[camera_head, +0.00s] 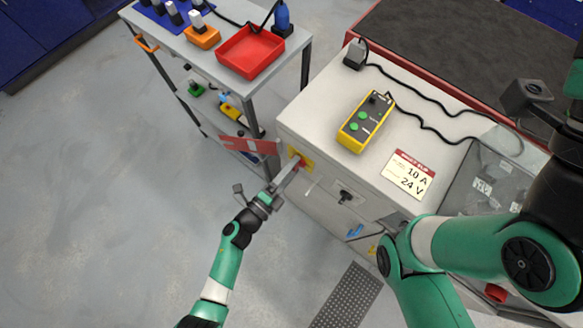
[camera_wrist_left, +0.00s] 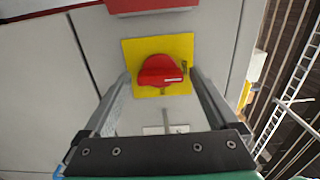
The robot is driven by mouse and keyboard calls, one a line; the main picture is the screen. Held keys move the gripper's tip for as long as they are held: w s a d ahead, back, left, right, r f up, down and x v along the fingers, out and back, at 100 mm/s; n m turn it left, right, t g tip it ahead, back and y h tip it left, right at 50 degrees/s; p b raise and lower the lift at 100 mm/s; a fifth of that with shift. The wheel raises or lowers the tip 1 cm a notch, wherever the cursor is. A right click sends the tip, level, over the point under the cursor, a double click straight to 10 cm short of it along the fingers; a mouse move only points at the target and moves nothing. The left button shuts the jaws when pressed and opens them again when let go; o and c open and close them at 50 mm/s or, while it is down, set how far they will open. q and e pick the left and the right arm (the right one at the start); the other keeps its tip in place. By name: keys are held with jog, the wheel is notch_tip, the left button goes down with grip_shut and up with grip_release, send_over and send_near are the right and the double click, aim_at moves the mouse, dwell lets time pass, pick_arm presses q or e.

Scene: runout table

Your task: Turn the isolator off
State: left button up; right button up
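The isolator is a red rotary knob (camera_wrist_left: 160,70) on a yellow square plate (camera_wrist_left: 130,50) on the cabinet's upright side. In the wrist view a white mark lies on the knob's lower right. In the head view the yellow plate (camera_head: 307,155) shows beyond my left gripper (camera_head: 290,176), which partly hides the knob. My left gripper (camera_wrist_left: 158,82) is open, with one finger on each side of the knob; contact cannot be told. My right arm is at the right; its fingers do not show.
The cabinet top holds a yellow box with green buttons (camera_head: 365,122), a cable and a label (camera_head: 407,174). A cart with a red tray (camera_head: 248,53) stands left of the cabinet. The floor at left is clear.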

pick_arm(q)
jog(key=p+v, duration=0.4)
jog(key=v, duration=0.7)
jog(key=shift+s+a, duration=0.25)
